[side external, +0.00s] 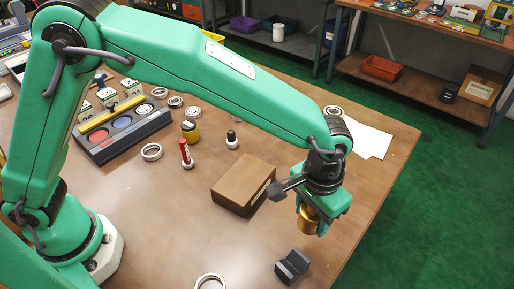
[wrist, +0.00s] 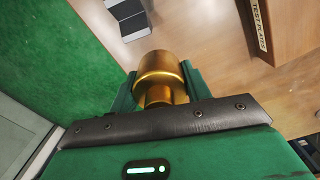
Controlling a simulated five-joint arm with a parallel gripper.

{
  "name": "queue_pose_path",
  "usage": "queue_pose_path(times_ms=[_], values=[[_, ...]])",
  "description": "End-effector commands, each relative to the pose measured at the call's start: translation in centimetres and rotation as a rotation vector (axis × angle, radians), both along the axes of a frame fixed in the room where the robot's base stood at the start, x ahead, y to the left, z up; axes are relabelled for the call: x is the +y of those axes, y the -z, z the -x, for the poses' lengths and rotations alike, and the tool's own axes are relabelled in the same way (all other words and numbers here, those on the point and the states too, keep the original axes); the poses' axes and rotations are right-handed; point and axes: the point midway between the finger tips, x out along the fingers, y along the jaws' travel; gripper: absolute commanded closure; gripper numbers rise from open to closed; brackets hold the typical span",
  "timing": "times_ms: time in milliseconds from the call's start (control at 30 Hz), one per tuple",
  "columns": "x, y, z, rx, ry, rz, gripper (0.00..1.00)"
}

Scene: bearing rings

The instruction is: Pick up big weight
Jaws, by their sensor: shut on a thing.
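The big weight is a brass cylinder (side external: 308,219), held in my gripper (side external: 322,213) at the right side of the table. In the wrist view the brass weight (wrist: 160,75) sits between the green jaws (wrist: 160,92), with a narrower part toward the gripper. The jaws are shut on it. In the side view the weight appears to be above the table, but its exact height is hard to tell. Its far side is hidden.
A wooden box (side external: 243,186) stands left of my gripper; its label shows in the wrist view (wrist: 262,25). A dark block (side external: 292,266) lies in front. Several rings, a red-handled tool (side external: 186,153), a yellow-black weight (side external: 190,131) and a tray (side external: 122,136) are further left. The table edge is close on the right.

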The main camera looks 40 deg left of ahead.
Motion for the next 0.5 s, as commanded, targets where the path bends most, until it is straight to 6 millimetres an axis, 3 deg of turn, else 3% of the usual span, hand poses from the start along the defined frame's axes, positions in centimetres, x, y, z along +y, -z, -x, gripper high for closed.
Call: queue_pose_path(times_ms=[200,500], values=[[-1.0,-1.7,2.2,-0.005,0.002,0.005,1.00],[-1.5,-2.5,3.5,-0.003,0.000,0.004,1.00]])
